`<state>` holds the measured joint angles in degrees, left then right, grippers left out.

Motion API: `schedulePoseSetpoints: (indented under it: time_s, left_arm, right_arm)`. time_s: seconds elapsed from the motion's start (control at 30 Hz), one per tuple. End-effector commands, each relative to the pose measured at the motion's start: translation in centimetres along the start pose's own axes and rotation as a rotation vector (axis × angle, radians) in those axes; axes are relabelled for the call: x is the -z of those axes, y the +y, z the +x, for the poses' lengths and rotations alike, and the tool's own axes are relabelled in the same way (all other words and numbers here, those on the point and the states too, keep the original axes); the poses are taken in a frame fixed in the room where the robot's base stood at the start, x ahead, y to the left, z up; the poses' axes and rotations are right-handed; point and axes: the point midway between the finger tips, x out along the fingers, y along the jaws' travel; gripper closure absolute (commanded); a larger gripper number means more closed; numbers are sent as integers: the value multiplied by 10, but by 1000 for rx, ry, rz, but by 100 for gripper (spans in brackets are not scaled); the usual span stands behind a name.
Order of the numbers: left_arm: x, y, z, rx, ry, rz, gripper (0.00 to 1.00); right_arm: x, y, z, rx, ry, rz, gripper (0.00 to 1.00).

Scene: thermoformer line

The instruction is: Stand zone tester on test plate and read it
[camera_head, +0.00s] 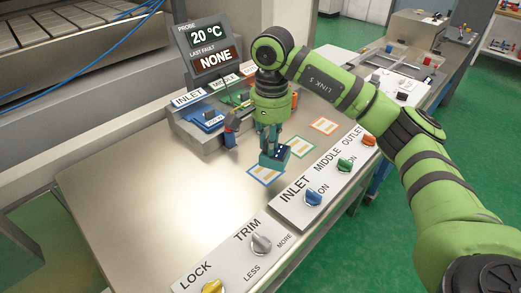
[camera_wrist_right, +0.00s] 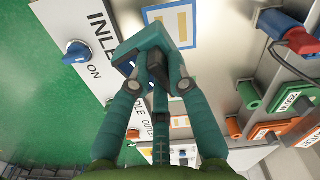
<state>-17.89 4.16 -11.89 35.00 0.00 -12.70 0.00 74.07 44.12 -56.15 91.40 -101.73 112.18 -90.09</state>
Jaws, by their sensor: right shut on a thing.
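My right gripper (camera_head: 271,150) is shut on a small dark teal block (camera_head: 275,160), probably the zone tester. The block is over or on the blue-bordered plate (camera_head: 265,177); I cannot tell whether it touches. In the right wrist view, my gripper (camera_wrist_right: 150,70) is near the blue-bordered plate (camera_wrist_right: 181,24), and the fingers hide part of the block. A green-bordered plate (camera_head: 300,147) and an orange-bordered plate (camera_head: 326,126) lie farther back. The display (camera_head: 208,45) reads PROBE 20 °C and LAST FAULT NONE. My left gripper is not in view.
A knob panel (camera_head: 295,212) marked INLET, MIDDLE, OUTLET runs along the right edge, with a LOCK and TRIM panel (camera_head: 222,260) in front. The metal worktop (camera_head: 150,190) is clear at left.

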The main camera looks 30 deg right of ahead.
Motion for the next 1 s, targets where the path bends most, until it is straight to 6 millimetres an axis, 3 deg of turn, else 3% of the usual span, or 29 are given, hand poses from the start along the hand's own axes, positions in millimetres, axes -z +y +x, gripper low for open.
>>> schedulePoseSetpoints:
  time_s: [0.03,0.23,0.6,0.97,1.0]
  left_arm:
    - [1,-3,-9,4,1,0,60]
    - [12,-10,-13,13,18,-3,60]
    - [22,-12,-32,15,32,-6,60]
    - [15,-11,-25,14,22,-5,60]
    - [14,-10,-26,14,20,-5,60]
  right_arm:
    - [3,-9,1,-2,-1,0,100]
    - [12,-26,15,0,1,-1,100]
    - [12,-26,56,0,1,-1,100]
    - [12,-26,62,1,3,-2,100]
    - [12,-26,61,1,3,-2,74]
